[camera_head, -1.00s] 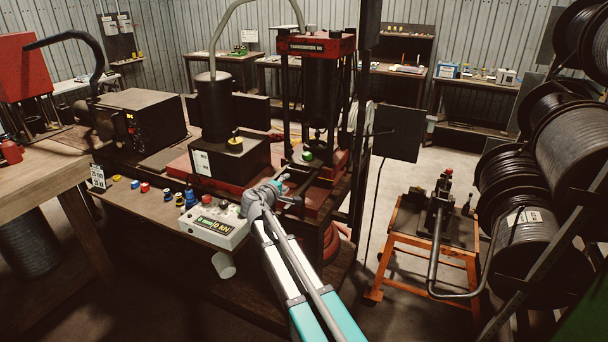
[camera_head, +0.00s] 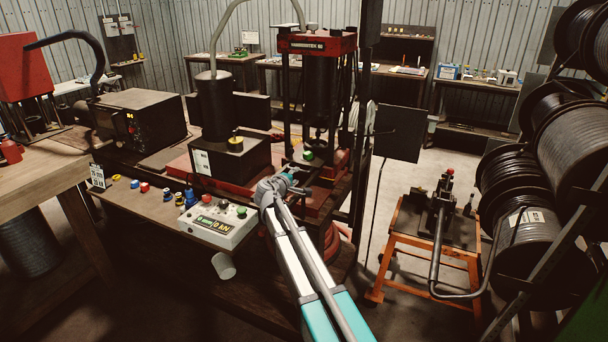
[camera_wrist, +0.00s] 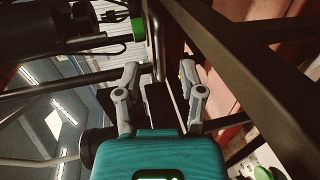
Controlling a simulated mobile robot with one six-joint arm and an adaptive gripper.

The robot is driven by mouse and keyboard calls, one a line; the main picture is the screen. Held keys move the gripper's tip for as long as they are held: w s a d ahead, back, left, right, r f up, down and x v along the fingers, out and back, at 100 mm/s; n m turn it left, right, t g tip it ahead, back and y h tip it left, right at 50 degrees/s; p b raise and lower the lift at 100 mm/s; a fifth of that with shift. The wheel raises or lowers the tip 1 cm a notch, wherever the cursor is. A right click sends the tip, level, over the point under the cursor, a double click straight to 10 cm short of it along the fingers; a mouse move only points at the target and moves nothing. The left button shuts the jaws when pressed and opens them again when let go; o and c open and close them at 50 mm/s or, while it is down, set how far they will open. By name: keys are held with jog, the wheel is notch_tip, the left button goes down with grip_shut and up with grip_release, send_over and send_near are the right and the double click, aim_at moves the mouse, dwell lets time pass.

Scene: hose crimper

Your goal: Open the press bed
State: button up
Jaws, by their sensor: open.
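The press (camera_head: 317,45) stands at the back middle in the head view, with a red top beam, dark uprights and a dark cylinder. Its red base (camera_head: 330,170) is low at the front; I cannot tell the bed's exact position. A green knob (camera_head: 308,155) sits there, and a green knob (camera_wrist: 138,28) shows in the wrist view. My gripper (camera_head: 297,183) is at the press's front, partly hidden by my arm. In the wrist view my gripper (camera_wrist: 158,82) is open, with a dark bar (camera_wrist: 158,45) running into the gap between its fingers. Contact is unclear.
A white control box (camera_head: 218,222) with a display and buttons stands left of my arm. A black pump unit (camera_head: 215,105) is behind it. An orange stand (camera_head: 425,250) and hose reels (camera_head: 560,150) are on the right. Some floor shows between press and stand.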

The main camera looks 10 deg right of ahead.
aim_at(303, 171)
jog(key=shift+b+x, duration=0.6)
jog(key=shift+x, duration=2.8)
grip_shut()
